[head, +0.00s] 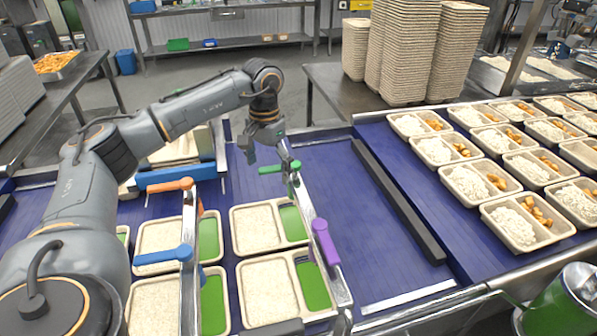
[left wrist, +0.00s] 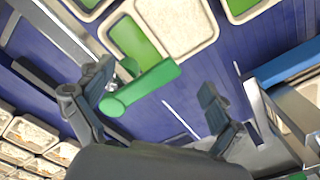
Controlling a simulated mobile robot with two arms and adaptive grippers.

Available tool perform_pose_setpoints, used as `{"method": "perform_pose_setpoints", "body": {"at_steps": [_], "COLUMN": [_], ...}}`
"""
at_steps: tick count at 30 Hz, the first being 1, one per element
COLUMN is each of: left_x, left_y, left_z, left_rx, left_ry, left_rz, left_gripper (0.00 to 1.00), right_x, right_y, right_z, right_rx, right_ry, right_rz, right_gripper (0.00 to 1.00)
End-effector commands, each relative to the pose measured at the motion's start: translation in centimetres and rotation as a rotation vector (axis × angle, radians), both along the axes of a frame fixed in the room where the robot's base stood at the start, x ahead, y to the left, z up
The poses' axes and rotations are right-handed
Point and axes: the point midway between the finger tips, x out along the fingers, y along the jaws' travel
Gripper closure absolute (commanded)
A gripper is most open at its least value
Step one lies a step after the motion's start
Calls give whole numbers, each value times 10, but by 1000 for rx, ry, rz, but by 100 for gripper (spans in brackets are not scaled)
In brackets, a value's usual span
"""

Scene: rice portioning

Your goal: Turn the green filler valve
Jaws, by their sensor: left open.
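The green filler valve (head: 279,167) is a small green lever on a metal rail above the blue conveyor, in the middle of the head view. My left gripper (head: 267,153) is open just above and beside it. In the left wrist view the green lever (left wrist: 140,88) lies slantwise between the open fingers of the left gripper (left wrist: 155,95), close to the left finger. I cannot tell whether that finger touches it. My right gripper is not in view.
Orange (head: 171,185), blue (head: 165,256) and purple (head: 325,241) levers sit on nearby rails. Trays of rice (head: 255,229) with green compartments lie below. Filled trays (head: 521,222) stand at the right, past a black bar (head: 398,200). Stacked trays (head: 402,50) stand behind.

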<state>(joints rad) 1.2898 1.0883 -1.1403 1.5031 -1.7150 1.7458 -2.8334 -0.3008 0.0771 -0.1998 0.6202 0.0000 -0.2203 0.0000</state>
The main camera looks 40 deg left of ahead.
Motion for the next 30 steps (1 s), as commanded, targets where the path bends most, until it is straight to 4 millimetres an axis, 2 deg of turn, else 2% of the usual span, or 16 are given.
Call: {"method": "perform_pose_setpoints", "body": {"at_steps": [11, 30], "left_x": [-1, 0], "left_y": [-1, -2], "left_z": [5, 69], "left_rx": [-1, -2], "left_ry": [3, 4], "left_rz": [-4, -4], "left_gripper": [6, 6], "right_x": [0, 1], "right_y": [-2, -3], "right_z": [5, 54], "right_rx": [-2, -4], "right_ry": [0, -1], "right_rz": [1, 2], "right_gripper": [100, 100]}}
